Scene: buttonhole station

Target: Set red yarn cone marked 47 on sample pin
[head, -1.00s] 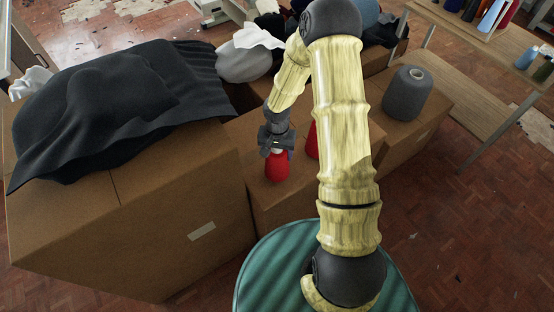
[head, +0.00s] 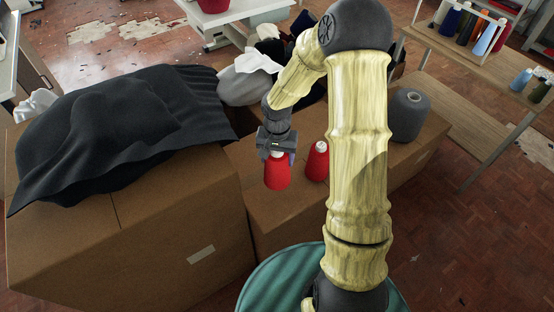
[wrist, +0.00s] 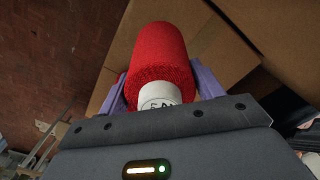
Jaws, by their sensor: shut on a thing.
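My gripper (head: 277,150) is shut on a red yarn cone (head: 278,174), and the cone hangs below it over the cardboard box top. In the wrist view the held red cone (wrist: 160,62) sits between purple finger pads, with its white tip toward the palm. Dark marking on the tip is partly hidden, so I cannot read a number. A second red cone (head: 317,163) with a white tip stands on the box just right of the held one. I cannot make out the sample pin.
Cardboard boxes (head: 300,215) lie under and around my gripper. A black cloth (head: 120,125) covers the left box. A large grey cone (head: 408,115) stands at right. A wooden shelf (head: 470,60) holds a rack of several coloured cones. A teal striped round surface (head: 275,285) is in front.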

